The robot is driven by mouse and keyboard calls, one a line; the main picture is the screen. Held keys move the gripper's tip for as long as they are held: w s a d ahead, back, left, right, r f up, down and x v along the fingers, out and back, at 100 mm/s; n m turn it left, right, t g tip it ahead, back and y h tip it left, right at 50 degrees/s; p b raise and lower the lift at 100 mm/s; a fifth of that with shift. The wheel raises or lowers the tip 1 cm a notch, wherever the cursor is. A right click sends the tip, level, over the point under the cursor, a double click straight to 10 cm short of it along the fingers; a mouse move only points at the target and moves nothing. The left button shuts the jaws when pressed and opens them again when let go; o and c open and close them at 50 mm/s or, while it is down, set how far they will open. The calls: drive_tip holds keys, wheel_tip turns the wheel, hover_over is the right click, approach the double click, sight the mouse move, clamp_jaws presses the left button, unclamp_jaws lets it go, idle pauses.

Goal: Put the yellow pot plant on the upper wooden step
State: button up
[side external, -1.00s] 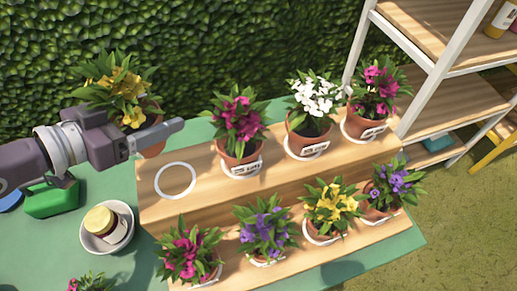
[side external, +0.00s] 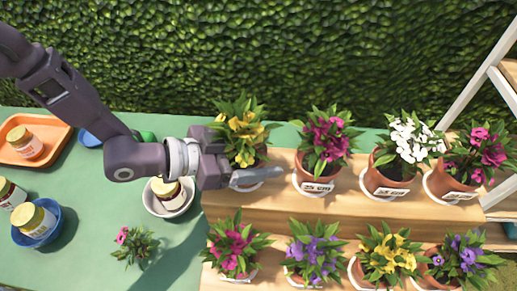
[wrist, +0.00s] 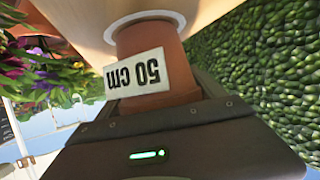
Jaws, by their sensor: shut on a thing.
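The yellow pot plant (side external: 243,133) has yellow flowers and a terracotta pot, and is upright at the left end of the upper wooden step (side external: 283,204). My gripper (side external: 243,179) is shut on its pot from the left, with a finger along the pot's near side. In the wrist view, the terracotta pot (wrist: 160,101) shows a "50 cm" label (wrist: 137,74), and its base is at a white ring (wrist: 138,22) on the wood. I cannot tell whether the base touches the step. The ring is mostly hidden in the side view.
A magenta plant (side external: 328,142), a white plant (side external: 407,144) and another magenta plant (side external: 478,152) stand to the right on the upper step. Several plants line the lower step. A bowl with a jar (side external: 171,197) sits close below my wrist. An orange tray (side external: 57,126) lies far left.

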drive_tip(key=o, duration=1.9)
drive_tip(key=shift+f, duration=0.1)
